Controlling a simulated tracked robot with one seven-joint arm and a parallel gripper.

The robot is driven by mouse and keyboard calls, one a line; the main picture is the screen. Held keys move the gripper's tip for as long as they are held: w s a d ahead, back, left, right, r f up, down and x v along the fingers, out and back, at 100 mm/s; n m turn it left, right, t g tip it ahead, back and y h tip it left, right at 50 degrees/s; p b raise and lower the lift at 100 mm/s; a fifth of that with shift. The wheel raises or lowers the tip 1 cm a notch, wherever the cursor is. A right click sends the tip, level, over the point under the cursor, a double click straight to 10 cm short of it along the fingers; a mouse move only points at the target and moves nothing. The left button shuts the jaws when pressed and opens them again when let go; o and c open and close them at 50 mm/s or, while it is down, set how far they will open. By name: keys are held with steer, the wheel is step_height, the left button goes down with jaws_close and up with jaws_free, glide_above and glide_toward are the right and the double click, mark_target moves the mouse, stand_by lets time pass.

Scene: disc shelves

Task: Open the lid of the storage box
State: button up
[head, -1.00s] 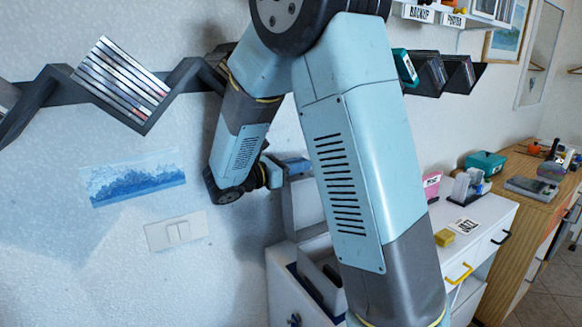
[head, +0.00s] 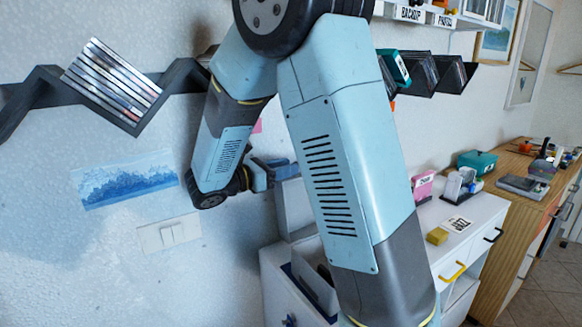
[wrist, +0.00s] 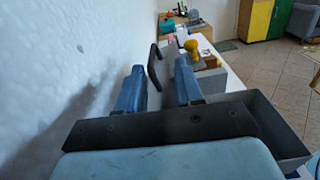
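A grey box (head: 318,288), which looks like the storage box, sits on the white cabinet by the wall, mostly behind my arm in the head view. A pale grey panel (head: 294,207) stands up at its back; I cannot tell whether it is the lid. In the wrist view a dark grey box wall (wrist: 278,128) shows at the right. My gripper (wrist: 160,66) has its two blue fingers apart, with a thin dark upright piece (wrist: 154,68) seen between or just beyond them. I cannot tell whether they touch it.
Zigzag wall shelves hold disc cases (head: 112,82) at the left and dark cases (head: 422,72) at the right. A pink box (head: 423,187), a yellow block (head: 437,236) and a JAZZ card (head: 457,224) are on the white cabinet top. A wooden counter (head: 505,175) adjoins it.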

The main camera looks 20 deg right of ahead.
steer(key=v, duration=1.1)
steer(key=shift+a, duration=0.2)
steer(key=shift+s, duration=0.1)
steer(key=shift+f, duration=0.1)
